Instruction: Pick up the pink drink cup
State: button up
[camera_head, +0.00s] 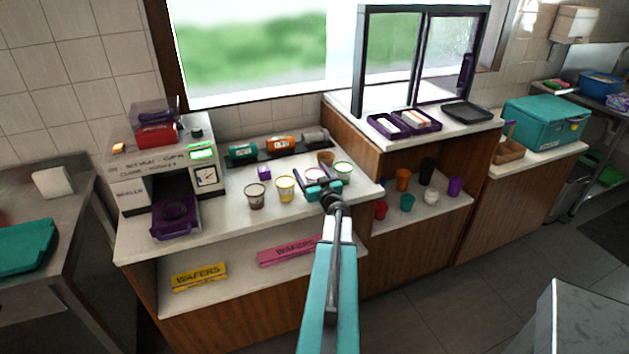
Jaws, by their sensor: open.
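A tub with a pink rim (312,171) stands on the white counter, partly hidden behind my gripper. A small pinkish-red cup (381,211) stands on the shelf to the right, below counter height. I cannot tell for sure which of the two is the pink drink cup. My gripper (323,187) is open, with its teal fingers over the counter just in front of the pink-rimmed tub. Nothing shows between the fingers. I cannot tell whether they touch the tub.
A brown tub (255,196), a yellow tub (285,188) and a green-rimmed tub (343,170) stand close by. The shelf also holds an orange cup (403,180), a teal cup (407,202), a white cup (431,197) and a purple cup (455,186). A machine (150,170) stands left.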

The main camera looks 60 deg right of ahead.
aim_at(312, 169)
dwell(0.4)
jog(key=c, duration=1.2)
jog(key=shift+r, duration=0.2)
jog(key=shift+r, duration=0.85)
jog(key=shift+s+a+r+b, duration=0.1)
jog(key=shift+s+r+b, duration=0.15)
jog(key=shift+r, duration=0.15)
jog(key=shift+s+a+r+b, duration=0.1)
jog(key=shift+r+b, duration=0.1)
jog(key=shift+r, duration=0.15)
jog(key=s+a+b, duration=0.1)
jog(key=s+a, duration=0.1)
jog(key=s, duration=0.5)
jog(key=s+a+r+b, duration=0.1)
jog(key=s+a, duration=0.2)
jog(key=s, duration=0.4)
jog(key=shift+s+r, duration=0.2)
